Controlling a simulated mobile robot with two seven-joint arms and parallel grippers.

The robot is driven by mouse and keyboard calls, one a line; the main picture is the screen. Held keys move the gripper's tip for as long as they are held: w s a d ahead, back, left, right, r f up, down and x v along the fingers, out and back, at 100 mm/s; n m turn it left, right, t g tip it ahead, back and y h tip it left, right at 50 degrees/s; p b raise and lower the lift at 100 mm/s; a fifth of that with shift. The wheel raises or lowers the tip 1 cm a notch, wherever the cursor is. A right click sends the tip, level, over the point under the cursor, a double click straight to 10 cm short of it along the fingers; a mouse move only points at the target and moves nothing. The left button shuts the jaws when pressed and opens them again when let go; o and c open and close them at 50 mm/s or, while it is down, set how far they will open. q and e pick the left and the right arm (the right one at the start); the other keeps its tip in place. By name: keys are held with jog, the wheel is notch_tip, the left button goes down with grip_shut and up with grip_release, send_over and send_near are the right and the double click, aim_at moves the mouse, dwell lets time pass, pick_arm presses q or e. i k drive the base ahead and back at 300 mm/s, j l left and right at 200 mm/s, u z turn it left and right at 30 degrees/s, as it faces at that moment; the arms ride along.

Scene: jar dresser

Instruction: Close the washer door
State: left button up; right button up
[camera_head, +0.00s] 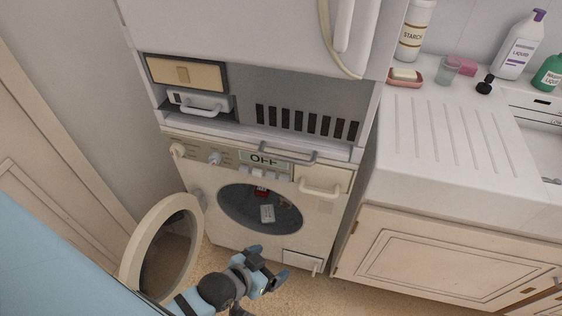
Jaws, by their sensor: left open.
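The white washer (225,226) stands below a dryer-like unit, with a panel reading OFF. Its round door (137,245), a cream ring with a dark window, hangs wide open to the left of the drum opening (242,222). A few small items show inside the dark drum. My left gripper (268,267) is open and empty in front of the washer, low and to the right of the door, apart from it in the picture. The lower part of the door is partly hidden by my blue body part. My right gripper is not in view.
A counter (400,180) with a sink stands right of the washer, bearing a starch bottle (414,30), a soap dish (404,82) and other bottles. A cabinet (420,255) is beneath it. A panelled door (50,190) is at left. Some floor shows before the washer.

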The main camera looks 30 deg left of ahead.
aim_at(159, 258)
jog(key=u, duration=0.95)
jog(key=l+u, duration=0.1)
jog(key=u, duration=0.35)
jog(key=l+u, duration=0.1)
jog(key=u, duration=0.35)
jog(key=k+u, duration=0.1)
jog(key=u, duration=0.35)
